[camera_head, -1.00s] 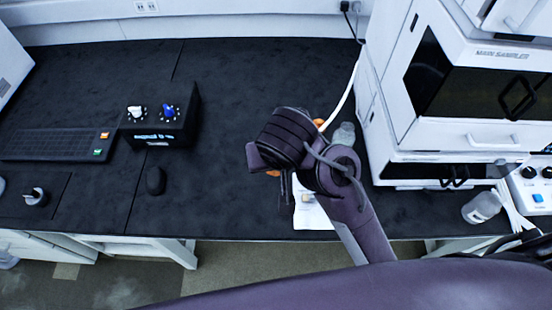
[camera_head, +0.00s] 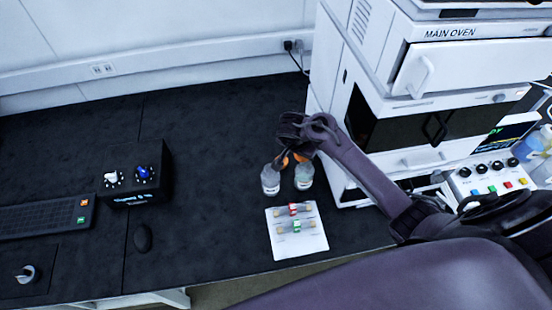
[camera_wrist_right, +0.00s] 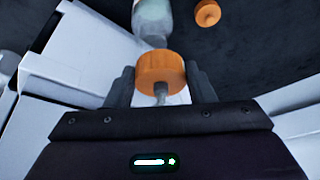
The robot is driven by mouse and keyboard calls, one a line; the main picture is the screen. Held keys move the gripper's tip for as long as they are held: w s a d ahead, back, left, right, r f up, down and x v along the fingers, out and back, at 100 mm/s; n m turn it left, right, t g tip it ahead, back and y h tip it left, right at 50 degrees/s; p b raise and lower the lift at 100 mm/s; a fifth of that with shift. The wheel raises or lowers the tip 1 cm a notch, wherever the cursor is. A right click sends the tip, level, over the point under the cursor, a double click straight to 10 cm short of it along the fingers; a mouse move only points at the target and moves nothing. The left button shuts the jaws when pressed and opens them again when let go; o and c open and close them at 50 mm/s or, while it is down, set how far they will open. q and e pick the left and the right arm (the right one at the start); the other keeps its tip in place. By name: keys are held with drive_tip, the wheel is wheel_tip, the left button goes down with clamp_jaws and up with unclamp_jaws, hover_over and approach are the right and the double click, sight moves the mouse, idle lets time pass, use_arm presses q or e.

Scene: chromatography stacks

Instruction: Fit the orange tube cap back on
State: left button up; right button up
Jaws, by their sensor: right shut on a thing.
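My right gripper (camera_wrist_right: 160,88) is shut on an orange cap (camera_wrist_right: 160,72), with a finger on either side of it. In the head view, two clear bottles, one left (camera_head: 270,181) and one right (camera_head: 303,178), stand upright below my right gripper (camera_head: 283,160). My left gripper is not in view.
A white sheet (camera_head: 298,250) with small coloured-band cartridges (camera_head: 294,210) lies in front of the bottles. The white oven stack (camera_head: 335,110) stands close on the right. A black knob box (camera_head: 137,175), mouse (camera_head: 142,238) and keyboard (camera_head: 45,218) are left. The counter between is clear.

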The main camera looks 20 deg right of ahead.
sight(304, 165)
drive_tip(key=shift+d+m, duration=0.4)
drive_tip(key=shift+d, duration=0.55)
wheel_tip(304, 165, down, 4)
drive_tip(key=b, duration=0.4)
drive_tip(key=shift+f, duration=0.1)
drive_tip(key=shift+a, duration=0.2)
drive_tip(key=shift+p, duration=0.4)
drive_tip(key=shift+f, duration=0.2)
drive_tip(key=shift+f+b, duration=0.75)
drive_tip(key=shift+f, duration=0.05)
drive_tip(key=shift+f, duration=0.2)
drive_tip(key=shift+f, duration=0.25)
